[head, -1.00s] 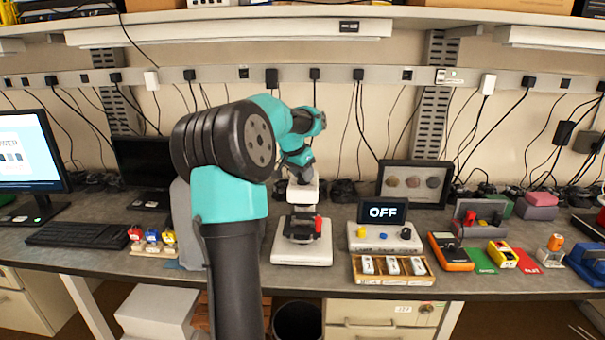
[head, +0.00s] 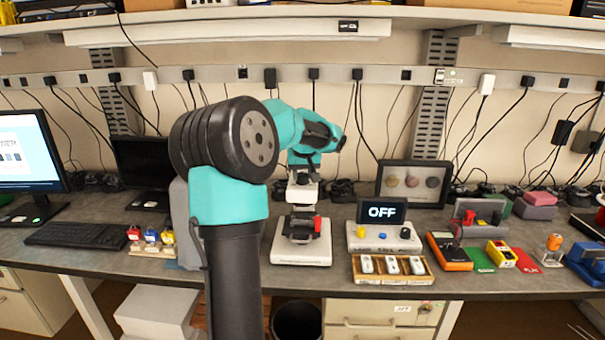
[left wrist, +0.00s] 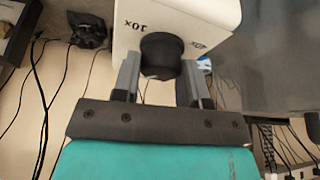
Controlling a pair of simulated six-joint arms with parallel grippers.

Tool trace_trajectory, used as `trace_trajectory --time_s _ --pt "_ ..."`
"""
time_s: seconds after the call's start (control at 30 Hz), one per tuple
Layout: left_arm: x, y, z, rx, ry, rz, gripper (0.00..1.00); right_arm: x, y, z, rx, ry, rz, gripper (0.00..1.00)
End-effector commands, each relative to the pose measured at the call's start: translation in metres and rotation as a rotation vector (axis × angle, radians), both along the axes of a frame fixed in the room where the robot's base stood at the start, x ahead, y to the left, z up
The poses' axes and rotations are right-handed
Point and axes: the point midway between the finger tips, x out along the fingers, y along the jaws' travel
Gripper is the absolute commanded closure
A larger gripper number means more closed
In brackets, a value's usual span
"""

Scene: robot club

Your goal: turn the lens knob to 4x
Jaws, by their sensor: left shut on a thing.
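The white microscope (head: 301,251) stands on the bench, right of my left forearm in the head view. Its head carries the black lens knob (left wrist: 161,54), which shows in the left wrist view on a white face. A "10x" label (left wrist: 134,24) is left of the knob and another label (left wrist: 198,45), too small to read surely, is right of it. My left gripper (left wrist: 158,82) is shut on the knob, one finger on each side. In the head view the left gripper (head: 302,171) is at the microscope's head, where the knob is hidden. My right gripper is not in view.
Right of the microscope are a control box (head: 384,238), a display reading "OFF" (head: 382,211) and a wooden tray of white pieces (head: 391,281). A small stand of coloured items (head: 153,248) and a keyboard (head: 78,233) lie left.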

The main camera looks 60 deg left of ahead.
Motion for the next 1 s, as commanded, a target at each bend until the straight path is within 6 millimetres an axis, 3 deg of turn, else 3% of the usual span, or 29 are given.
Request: trace_trajectory --time_s 0.53,1.0 --pt "0.0020 -0.0007 -0.0002 -0.002 0.001 0.474 0.84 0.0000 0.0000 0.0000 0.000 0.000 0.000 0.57" --pt "0.0021 -0.0006 -0.0006 -0.002 0.001 0.612 0.84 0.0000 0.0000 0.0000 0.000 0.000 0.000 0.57"
